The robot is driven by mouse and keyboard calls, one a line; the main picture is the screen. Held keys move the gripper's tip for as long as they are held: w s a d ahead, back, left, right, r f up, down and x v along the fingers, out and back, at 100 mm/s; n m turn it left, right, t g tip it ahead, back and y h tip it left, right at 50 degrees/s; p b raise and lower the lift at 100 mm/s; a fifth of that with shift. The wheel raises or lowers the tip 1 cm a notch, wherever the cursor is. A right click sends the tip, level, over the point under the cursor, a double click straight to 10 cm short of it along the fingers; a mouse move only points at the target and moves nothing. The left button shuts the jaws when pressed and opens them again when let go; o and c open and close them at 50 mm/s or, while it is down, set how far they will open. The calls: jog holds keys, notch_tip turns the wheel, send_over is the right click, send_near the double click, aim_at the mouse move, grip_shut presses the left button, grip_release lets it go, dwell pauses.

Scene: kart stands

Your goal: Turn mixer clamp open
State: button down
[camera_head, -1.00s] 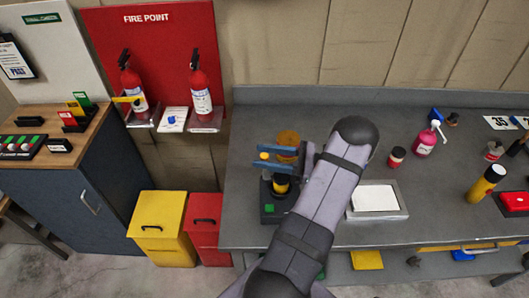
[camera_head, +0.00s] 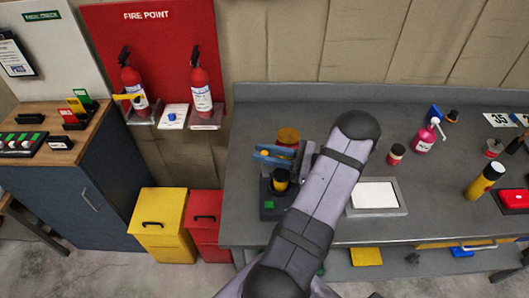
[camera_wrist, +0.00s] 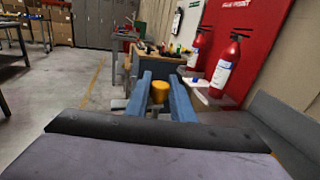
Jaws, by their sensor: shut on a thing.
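The mixer (camera_head: 270,209) is a dark machine with a green button, standing at the left end of the grey bench. A yellow-topped black part (camera_head: 281,180) rises from it. An amber round thing (camera_head: 288,136) shows behind. My gripper (camera_head: 264,154) has blue fingers, level above the mixer and pointing left. In the wrist view, a yellow knob (camera_wrist: 160,91), apparently the clamp's, sits between the two fingers, which are shut on it. In the head view the fingers mostly cover the knob. My forearm hides part of the mixer's right side.
To the right on the bench (camera_head: 330,115) are a white-topped tray (camera_head: 375,197), a small red jar (camera_head: 396,154), a pink pump bottle (camera_head: 425,140) and a yellow canister (camera_head: 485,181). Yellow (camera_head: 160,225) and red bins stand below.

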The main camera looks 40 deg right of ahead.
jog(key=m+t+h, duration=0.1)
jog(key=h, duration=0.1)
jog(key=m+h+p, duration=0.1)
jog(key=m+h, duration=0.1)
jog(key=shift+r+t, duration=0.15)
jog(key=shift+t, duration=0.25)
jog(key=m+h, duration=0.2)
jog(key=h, duration=0.2)
jog(key=shift+a+m+t, duration=0.1)
jog(key=shift+m+t, duration=0.2)
jog(key=shift+m, duration=0.1)
jog(key=m+h+b, duration=0.1)
jog(key=m+h, duration=0.2)
jog(key=h, duration=0.2)
jog(key=shift+m+g+h, duration=0.3)
jog(key=shift+g+h, duration=0.1)
jog(key=shift+h, duration=0.5)
jog(key=c, duration=1.5)
grip_release()
jog(key=shift+c, duration=0.2)
